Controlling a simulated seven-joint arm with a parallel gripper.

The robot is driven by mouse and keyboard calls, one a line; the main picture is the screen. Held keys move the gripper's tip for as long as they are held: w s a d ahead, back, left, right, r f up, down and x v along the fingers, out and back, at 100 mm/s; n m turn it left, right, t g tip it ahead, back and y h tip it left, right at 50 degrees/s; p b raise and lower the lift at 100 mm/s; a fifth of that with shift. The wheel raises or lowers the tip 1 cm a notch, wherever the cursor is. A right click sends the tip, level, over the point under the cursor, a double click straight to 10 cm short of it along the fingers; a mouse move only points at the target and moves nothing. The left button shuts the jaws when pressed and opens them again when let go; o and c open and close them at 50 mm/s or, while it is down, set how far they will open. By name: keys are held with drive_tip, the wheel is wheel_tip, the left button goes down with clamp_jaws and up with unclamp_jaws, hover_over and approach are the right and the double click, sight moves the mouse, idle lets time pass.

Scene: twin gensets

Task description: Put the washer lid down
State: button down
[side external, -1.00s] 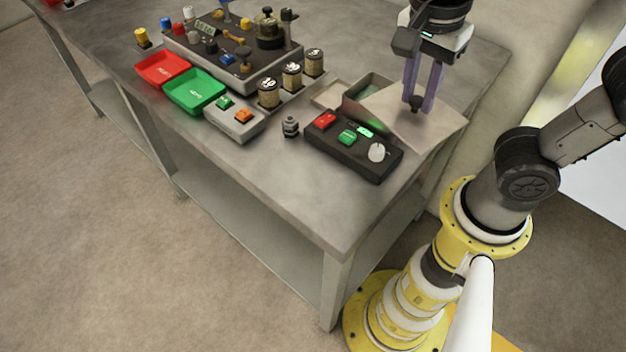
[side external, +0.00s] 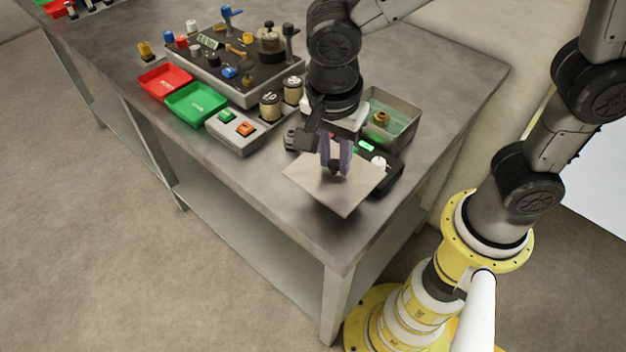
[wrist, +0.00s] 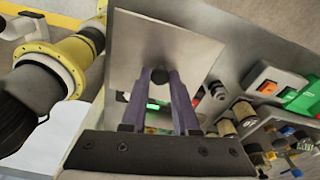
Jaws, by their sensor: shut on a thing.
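My gripper (side external: 336,166) is shut on the dark knob of the washer lid (side external: 330,190), a flat pale grey square plate. The lid is held level above the front right corner of the table, partly covering the control box below. In the wrist view the lid (wrist: 165,45) fills the upper middle, with the gripper fingers (wrist: 158,80) closed on its knob. The washer (side external: 405,105), an open grey bin with greenish liquid, stands behind the gripper. A brass-coloured part (side external: 380,118) shows in it.
The black control box (side external: 395,165) with a white dial is partly hidden under the lid and gripper. Green (side external: 196,104) and red (side external: 165,80) trays, a button box (side external: 236,131) and a genset panel (side external: 235,65) stand to the left. The table's front strip is bare.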

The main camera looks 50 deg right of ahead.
sight(316, 171)
drive_tip(key=f, duration=0.1)
drive_tip(key=w+a+f, duration=0.1)
drive_tip(key=w+f, duration=0.1)
drive_tip(key=shift+w+a+f, duration=0.25)
drive_tip(key=shift+a, duration=0.1)
drive_tip(key=shift+w+a+f, duration=0.1)
drive_tip(key=shift+w+f, duration=0.1)
drive_tip(key=shift+f, duration=1.6)
drive_tip(key=c, duration=0.7)
unclamp_jaws()
drive_tip(key=shift+f, duration=0.15)
